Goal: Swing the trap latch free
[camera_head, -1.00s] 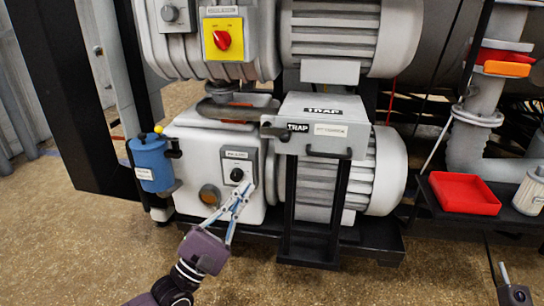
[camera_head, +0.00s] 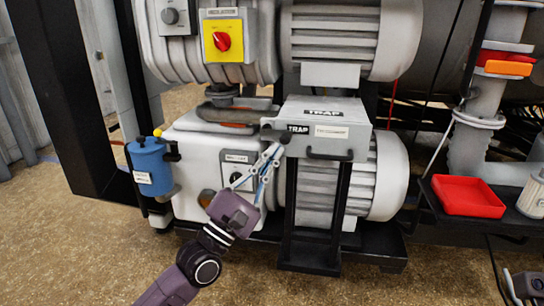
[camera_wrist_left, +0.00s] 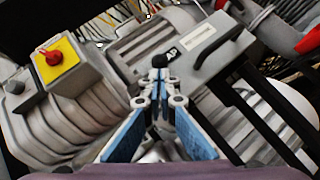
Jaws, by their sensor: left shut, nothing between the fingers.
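The trap is a grey box (camera_head: 325,112) labelled TRAP, with a black bar handle on its front. The trap latch (camera_head: 283,136), a small dark piece with a TRAP label, sits at the box's front left. Its black knob (camera_wrist_left: 159,61) shows in the left wrist view, just beyond my fingertips. My left gripper (camera_head: 275,150) is shut and empty, its tips at or just below the latch. It also shows in the left wrist view (camera_wrist_left: 159,82). I cannot tell whether the tips touch the knob. My right gripper is not in view.
Left of the trap are a blue canister (camera_head: 151,166) and a grey pump housing. A yellow panel with a red knob (camera_head: 222,41) is above. A red tray (camera_head: 468,196) and a white filter (camera_head: 532,194) are at the right.

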